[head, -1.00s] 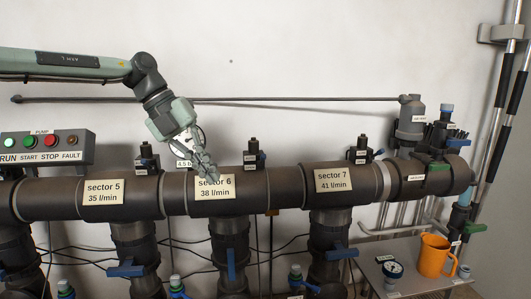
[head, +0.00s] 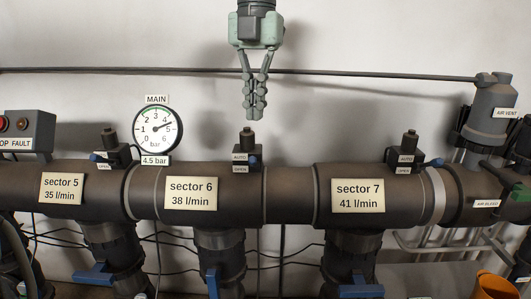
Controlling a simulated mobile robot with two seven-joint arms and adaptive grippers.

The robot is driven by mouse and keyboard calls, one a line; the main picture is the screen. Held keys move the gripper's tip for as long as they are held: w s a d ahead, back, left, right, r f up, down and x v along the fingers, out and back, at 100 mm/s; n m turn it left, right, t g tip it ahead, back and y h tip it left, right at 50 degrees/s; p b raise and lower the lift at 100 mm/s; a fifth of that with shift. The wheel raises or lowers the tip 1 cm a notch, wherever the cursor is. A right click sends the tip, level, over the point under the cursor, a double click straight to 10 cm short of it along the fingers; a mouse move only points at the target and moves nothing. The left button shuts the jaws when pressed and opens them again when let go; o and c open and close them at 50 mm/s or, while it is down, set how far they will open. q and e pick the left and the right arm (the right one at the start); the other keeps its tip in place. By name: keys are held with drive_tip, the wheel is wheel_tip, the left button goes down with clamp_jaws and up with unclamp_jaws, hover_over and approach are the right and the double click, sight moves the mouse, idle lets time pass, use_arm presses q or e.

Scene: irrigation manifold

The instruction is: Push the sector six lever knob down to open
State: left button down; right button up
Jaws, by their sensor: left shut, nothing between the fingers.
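The sector 6 pipe section, with its label (head: 191,193) reading 38 l/min, is in the middle of the head view. A small black valve (head: 247,143) with AUTO and OPEN tags stands on top of the pipe, right of this label. A small blue lever knob (head: 254,161) shows at its right side. A larger blue handle (head: 212,283) hangs upright on the branch below. My left gripper (head: 256,114) points down, shut and empty, with its fingertips just above the black valve in the picture. Its exact distance from the valve is unclear. My right gripper is out of view.
Similar valves stand above sector 5 (head: 110,150) and sector 7 (head: 408,150). A round pressure gauge (head: 157,128) is left of the sector 6 valve. A thin rail (head: 350,75) runs along the wall behind. An air vent (head: 492,108) stands at right.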

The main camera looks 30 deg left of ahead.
sight(253, 162)
use_arm(q)
drive_tip(key=shift+s+f, duration=0.25)
drive_tip(key=shift+f, duration=0.25)
wheel_tip(253, 162, down, 4)
drive_tip(key=shift+s+d+f, duration=0.1)
drive_tip(key=shift+s, duration=0.05)
drive_tip(key=shift+f+b, duration=0.55)
drive_tip(key=shift+f, duration=0.05)
drive_tip(key=shift+s+f, duration=0.1)
drive_tip(key=shift+f, duration=0.15)
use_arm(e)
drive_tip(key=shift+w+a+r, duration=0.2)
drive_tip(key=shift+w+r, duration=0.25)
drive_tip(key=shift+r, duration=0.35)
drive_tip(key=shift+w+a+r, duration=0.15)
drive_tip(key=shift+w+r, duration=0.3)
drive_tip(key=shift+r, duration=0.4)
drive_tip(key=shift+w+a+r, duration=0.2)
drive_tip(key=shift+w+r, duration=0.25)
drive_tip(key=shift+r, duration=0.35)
use_arm(q)
drive_tip(key=shift+f, duration=0.1)
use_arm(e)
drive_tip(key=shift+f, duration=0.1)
